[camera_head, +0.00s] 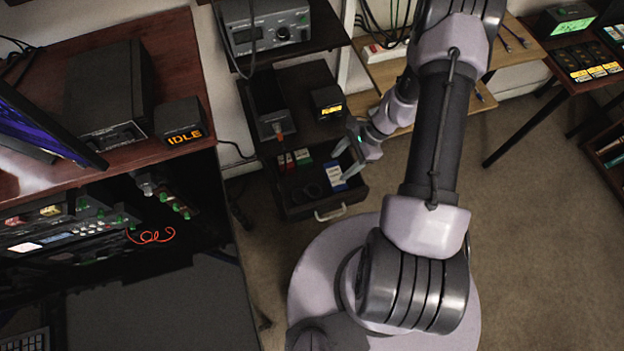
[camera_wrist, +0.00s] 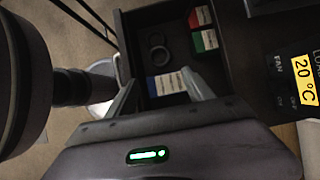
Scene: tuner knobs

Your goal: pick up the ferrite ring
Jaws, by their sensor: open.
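A dark ring (camera_wrist: 158,57), which looks like the ferrite ring, lies flat in the open drawer in the wrist view, with a smaller dark round piece (camera_wrist: 157,40) beside it. In the head view the dark round shapes in the drawer (camera_head: 318,210) are too dim to tell apart. My gripper (camera_head: 342,162) is open and empty above the drawer's right side. In the wrist view its fingertips (camera_wrist: 160,92) are spread on either side of a blue and white box (camera_wrist: 166,83); the ring lies beyond them.
Red and green boxes (camera_head: 302,157) lie at the drawer's back; they also show in the wrist view (camera_wrist: 203,28). The drawer has a pale handle (camera_head: 330,212). A black device with a yellow display (camera_head: 328,103) stands on the shelf above. The drawer walls are close to my gripper.

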